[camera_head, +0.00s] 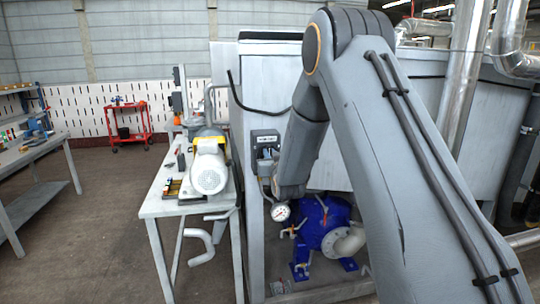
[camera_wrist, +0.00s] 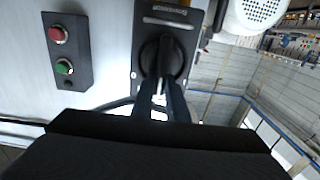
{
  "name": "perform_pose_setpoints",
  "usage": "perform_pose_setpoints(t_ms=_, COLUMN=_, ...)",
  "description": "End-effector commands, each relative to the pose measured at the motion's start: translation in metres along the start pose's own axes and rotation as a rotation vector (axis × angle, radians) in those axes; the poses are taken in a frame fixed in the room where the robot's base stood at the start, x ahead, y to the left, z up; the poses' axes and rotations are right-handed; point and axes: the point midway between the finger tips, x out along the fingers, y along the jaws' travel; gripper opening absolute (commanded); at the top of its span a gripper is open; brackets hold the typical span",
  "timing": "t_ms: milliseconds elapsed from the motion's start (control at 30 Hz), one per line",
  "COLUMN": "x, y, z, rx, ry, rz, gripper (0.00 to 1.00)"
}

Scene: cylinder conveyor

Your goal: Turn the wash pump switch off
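The wash pump switch is a dark box on the pale machine wall, with a black rotary knob (camera_wrist: 163,54) on its face. In the head view the switch box (camera_head: 265,137) sits left of my arm, and part of it is hidden. My gripper (camera_wrist: 164,82) points straight at the knob in the wrist view. Its two dark fingers reach the knob's near edge, with a narrow gap between them. I cannot tell whether they press on the knob's handle. In the head view my arm's lower end is just below and right of the box.
A box with a red button (camera_wrist: 57,35) and a green button (camera_wrist: 64,67) is beside the switch. A pressure gauge (camera_head: 280,212) and a blue pump (camera_head: 318,222) are below. A bench (camera_head: 160,207) with a motor (camera_head: 209,173) stands left. Open floor lies further left.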

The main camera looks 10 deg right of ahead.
Motion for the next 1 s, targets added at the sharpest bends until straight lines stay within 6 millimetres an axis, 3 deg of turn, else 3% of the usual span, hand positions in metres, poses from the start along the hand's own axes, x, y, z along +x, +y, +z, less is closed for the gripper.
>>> perform_pose_setpoints(t_ms=467, x=0.001, y=0.003, z=0.001, rx=0.112, ry=0.003, rz=0.000, gripper=0.00)
perform_pose_setpoints(t_ms=1000, x=0.001, y=0.013, z=0.005, rx=0.592, ry=0.003, rz=-0.001, gripper=0.00)
